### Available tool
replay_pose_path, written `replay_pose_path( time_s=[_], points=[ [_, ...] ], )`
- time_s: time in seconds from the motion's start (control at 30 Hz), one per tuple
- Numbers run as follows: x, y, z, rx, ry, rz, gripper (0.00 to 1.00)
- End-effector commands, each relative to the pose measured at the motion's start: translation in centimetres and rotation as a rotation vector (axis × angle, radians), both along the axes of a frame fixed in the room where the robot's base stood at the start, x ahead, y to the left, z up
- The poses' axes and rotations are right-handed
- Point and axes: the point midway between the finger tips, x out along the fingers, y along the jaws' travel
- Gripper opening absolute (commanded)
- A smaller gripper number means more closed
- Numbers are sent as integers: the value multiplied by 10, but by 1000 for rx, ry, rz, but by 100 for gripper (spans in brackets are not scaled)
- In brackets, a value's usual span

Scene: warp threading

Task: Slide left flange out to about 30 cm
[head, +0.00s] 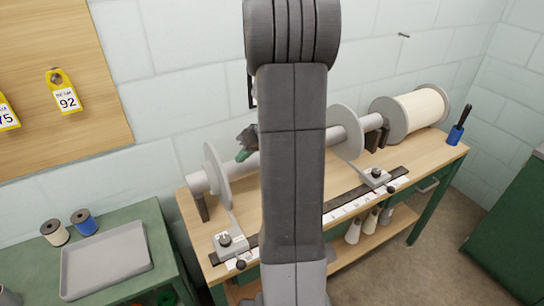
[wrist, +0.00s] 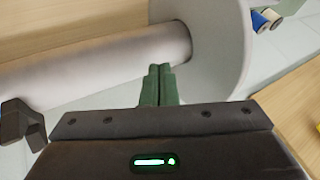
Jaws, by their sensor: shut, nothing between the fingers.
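The left flange (head: 215,172) is a pale disc near the left end of the grey beam barrel (head: 193,183). It stands upright above a sliding foot with a black knob (head: 224,239) on the scale rail. In the wrist view the flange (wrist: 222,55) fills the upper right, with the barrel (wrist: 110,58) running into it. My gripper (head: 243,156) has its green fingers together and empty, on the flange's inner side. In the wrist view the fingertips (wrist: 159,69) are just left of the flange face; I cannot tell whether they touch it. My arm hides the middle of the barrel and scale.
The right flange (head: 345,131) stands on the barrel's other side, by a knob (head: 376,174). A wound white spool (head: 420,111) and a blue holder (head: 455,134) are at the bench's right end. A grey tray (head: 106,268) and two thread spools lie on the left green table.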

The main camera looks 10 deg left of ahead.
Motion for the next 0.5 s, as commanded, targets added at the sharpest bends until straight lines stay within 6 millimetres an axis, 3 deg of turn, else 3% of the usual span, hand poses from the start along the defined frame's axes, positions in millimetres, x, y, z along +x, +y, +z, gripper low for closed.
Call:
replay_pose_path(
  time_s=[0.07,0.2,0.5],
  points=[
    [-1,10,-12,-1,4,3,0],
    [-15,28,-9,-1,1,3,0],
    [-24,41,-11,0,0,0,0]
  ],
)
